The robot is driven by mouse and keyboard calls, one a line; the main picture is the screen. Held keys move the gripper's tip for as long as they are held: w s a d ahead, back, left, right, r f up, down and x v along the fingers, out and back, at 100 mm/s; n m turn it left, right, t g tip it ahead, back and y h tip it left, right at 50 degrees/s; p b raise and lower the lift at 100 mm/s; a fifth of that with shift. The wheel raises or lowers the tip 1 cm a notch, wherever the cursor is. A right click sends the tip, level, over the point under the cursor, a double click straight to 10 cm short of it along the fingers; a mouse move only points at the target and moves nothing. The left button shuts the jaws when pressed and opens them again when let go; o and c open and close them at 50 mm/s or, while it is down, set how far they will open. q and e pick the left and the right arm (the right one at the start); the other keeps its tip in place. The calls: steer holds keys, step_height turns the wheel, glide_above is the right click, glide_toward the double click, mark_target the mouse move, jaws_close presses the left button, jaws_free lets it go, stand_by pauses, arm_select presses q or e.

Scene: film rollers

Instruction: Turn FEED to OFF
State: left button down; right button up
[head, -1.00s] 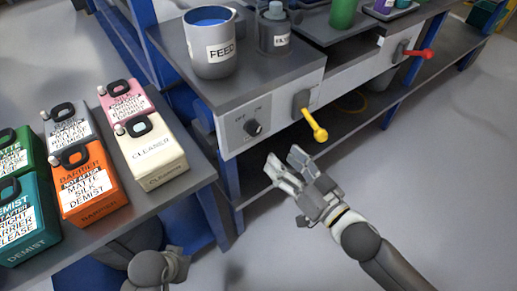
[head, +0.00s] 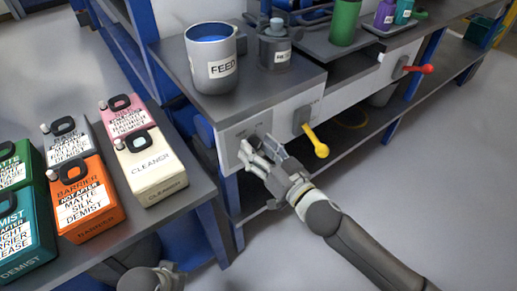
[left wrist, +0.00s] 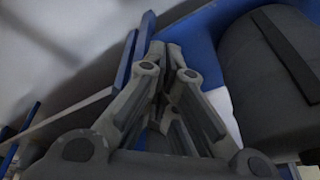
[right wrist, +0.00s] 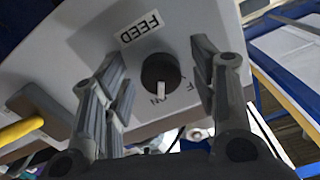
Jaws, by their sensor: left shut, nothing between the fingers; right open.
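The FEED knob (right wrist: 160,72) is a round black dial on a light grey panel (right wrist: 205,22), under a white FEED label (right wrist: 140,28) in the right wrist view. A white pointer on it is directed down in that view, at lettering that looks like ON. Other lettering, with an F readable, is partly hidden by a finger. My right gripper (right wrist: 160,95) is open, its fingers on either side of the knob with gaps. In the head view my right gripper (head: 262,155) covers most of the knob. My left gripper (left wrist: 166,55) is shut and empty, away from the panel.
A yellow-handled lever (head: 312,135) is right of the knob, and a red-handled lever (head: 418,68) is farther right. A FEED pot (head: 212,75) stands on the bench above. Several labelled jugs, including CLEANER (head: 150,170), stand on the left table. Floor at right is clear.

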arm_select(q)
steer(key=shift+r, duration=0.25)
arm_select(e)
steer(key=shift+w, duration=0.1)
steer(key=c, duration=1)
arm_select(q)
steer(key=shift+f, duration=0.2)
arm_select(e)
steer(key=n+p, duration=0.3)
steer(key=shift+r+n, duration=0.1)
steer(key=shift+n, duration=0.3)
steer(key=n+p, duration=0.2)
steer(key=n, duration=0.4)
arm_select(q)
steer(key=s+f, duration=0.2)
steer(key=f, duration=0.7)
steer(key=s+f+g+p, duration=0.1)
steer(key=s+f, duration=0.2)
steer(key=f, duration=0.7)
steer(key=shift+s+a+f, duration=0.2)
steer(key=shift+s+a, duration=0.1)
steer(key=shift+s, duration=0.05)
arm_select(e)
steer(key=shift+n, duration=1.1)
arm_select(q)
steer(key=shift+f, duration=0.1)
